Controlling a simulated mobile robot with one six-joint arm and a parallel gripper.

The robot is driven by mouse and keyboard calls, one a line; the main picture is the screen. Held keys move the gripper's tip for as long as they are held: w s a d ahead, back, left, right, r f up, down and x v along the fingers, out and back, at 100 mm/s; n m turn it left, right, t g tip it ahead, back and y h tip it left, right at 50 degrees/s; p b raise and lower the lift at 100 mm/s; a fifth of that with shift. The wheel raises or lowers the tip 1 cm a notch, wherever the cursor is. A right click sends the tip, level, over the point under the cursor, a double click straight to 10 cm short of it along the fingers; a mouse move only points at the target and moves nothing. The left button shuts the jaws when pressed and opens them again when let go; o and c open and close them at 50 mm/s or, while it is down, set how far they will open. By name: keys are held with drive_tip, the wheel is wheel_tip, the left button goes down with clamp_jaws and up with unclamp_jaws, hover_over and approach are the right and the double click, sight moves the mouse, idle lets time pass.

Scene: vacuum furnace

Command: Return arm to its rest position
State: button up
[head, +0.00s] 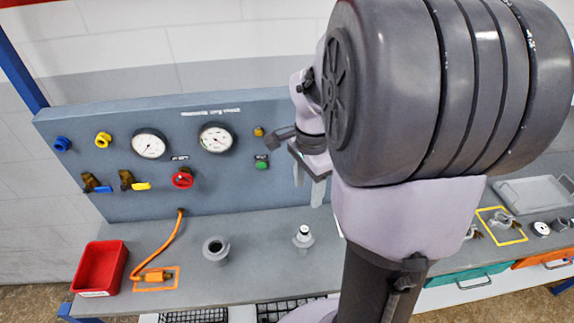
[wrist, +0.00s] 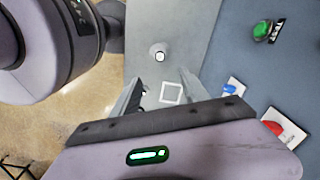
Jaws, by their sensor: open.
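My gripper (head: 310,188) hangs in front of the blue-grey panel (head: 240,190), above the grey bench (head: 260,268), with its fingers pointing down. In the wrist view my gripper (wrist: 162,88) is open, with nothing between its fingers. My large arm joint fills the upper right of the head view and hides part of the panel and bench. Below the gripper, a small fitting with a white top (head: 303,236) stands on the bench, apart from the fingers. A white square outline (wrist: 171,93) shows on the bench between the fingers in the wrist view.
The panel carries two gauges (head: 215,138), a red valve knob (head: 182,177), a green button (head: 261,164) and yellow and blue handles. A red bin (head: 100,268), an orange hose (head: 168,245) and a grey flanged fitting (head: 216,249) are at left. A grey tray (head: 535,192) is at right.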

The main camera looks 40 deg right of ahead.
drive_tip(key=s+a+f+n+t+y+b, duration=0.1)
drive_tip(key=s+a+n+t+b, duration=0.2)
drive_tip(key=a, duration=0.9)
drive_tip(key=s+a+n+t+y+b, duration=0.1)
drive_tip(key=s+a+n+b, duration=0.3)
drive_tip(key=a+n+b, duration=0.4)
drive_tip(key=a+n+t, duration=0.1)
drive_tip(key=a+n, duration=0.3)
drive_tip(key=shift+f+t, duration=0.4)
